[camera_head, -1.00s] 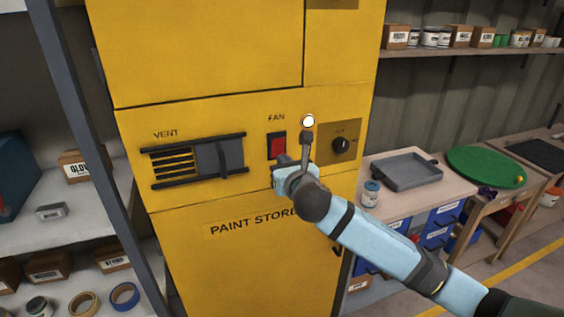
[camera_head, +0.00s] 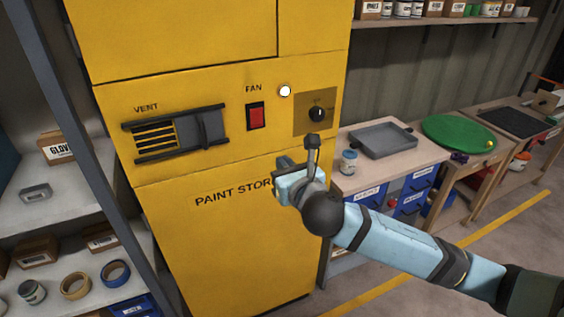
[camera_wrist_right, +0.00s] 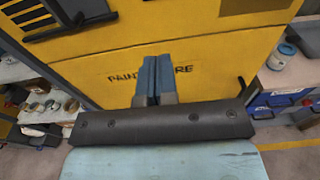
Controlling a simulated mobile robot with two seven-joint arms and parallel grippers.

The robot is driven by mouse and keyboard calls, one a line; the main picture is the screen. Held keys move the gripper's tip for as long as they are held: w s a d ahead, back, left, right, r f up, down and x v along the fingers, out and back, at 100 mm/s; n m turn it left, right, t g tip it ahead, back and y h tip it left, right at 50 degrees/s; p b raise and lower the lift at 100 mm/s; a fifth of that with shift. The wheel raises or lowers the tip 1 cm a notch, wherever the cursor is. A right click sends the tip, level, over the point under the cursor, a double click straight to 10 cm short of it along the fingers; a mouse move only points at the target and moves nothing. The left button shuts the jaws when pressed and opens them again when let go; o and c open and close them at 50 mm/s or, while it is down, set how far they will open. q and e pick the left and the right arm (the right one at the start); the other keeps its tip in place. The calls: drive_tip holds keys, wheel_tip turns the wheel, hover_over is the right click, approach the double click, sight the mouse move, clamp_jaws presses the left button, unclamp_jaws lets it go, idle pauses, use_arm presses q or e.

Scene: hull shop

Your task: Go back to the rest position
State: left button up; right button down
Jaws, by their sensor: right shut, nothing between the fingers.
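My right gripper (camera_head: 284,166) is in front of the yellow paint store cabinet (camera_head: 225,245), below the fan switch and the dial, and covers the end of the "PAINT STORE" lettering. In the right wrist view its fingers (camera_wrist_right: 152,80) are together with nothing between them, in front of the lettering. The red fan switch (camera_head: 256,116) and a lit white lamp (camera_head: 285,91) show on the cabinet's panel. The vent with its dark slider (camera_head: 212,129) is on the left of the panel, and its slats show at left. The black dial (camera_head: 317,114) is at right. My left gripper is out of view.
A shelf rack with a dark post (camera_head: 75,120) stands left of the cabinet and holds boxes and tape rolls (camera_head: 115,273). At right a workbench carries a grey tray (camera_head: 383,140) and a small jar (camera_head: 348,162). A green round board (camera_head: 457,132) lies further right.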

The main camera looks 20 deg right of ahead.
idle(0.3)
drive_tip(key=s+a+f+m+g+y+p, duration=0.1)
drive_tip(key=s+a+f+m+g+p, duration=0.15)
drive_tip(key=s+f+m, duration=0.4)
drive_tip(key=s+a+f+m+g+y+p, duration=0.1)
drive_tip(key=s+f+m+g+y+p, duration=0.2)
drive_tip(key=f+m, duration=0.6)
drive_tip(key=s+d+f+m+p, duration=0.1)
drive_tip(key=s+f+m, duration=0.3)
drive_tip(key=s+m, duration=0.4)
drive_tip(key=s+f+m+h+p, duration=0.1)
drive_tip(key=s+f+m+p, duration=0.3)
drive_tip(key=s+m, duration=0.4)
drive_tip(key=shift+s+d+f+m+g, duration=0.15)
drive_tip(key=shift+d+f+m+g, duration=0.15)
drive_tip(key=shift+m, duration=0.65)
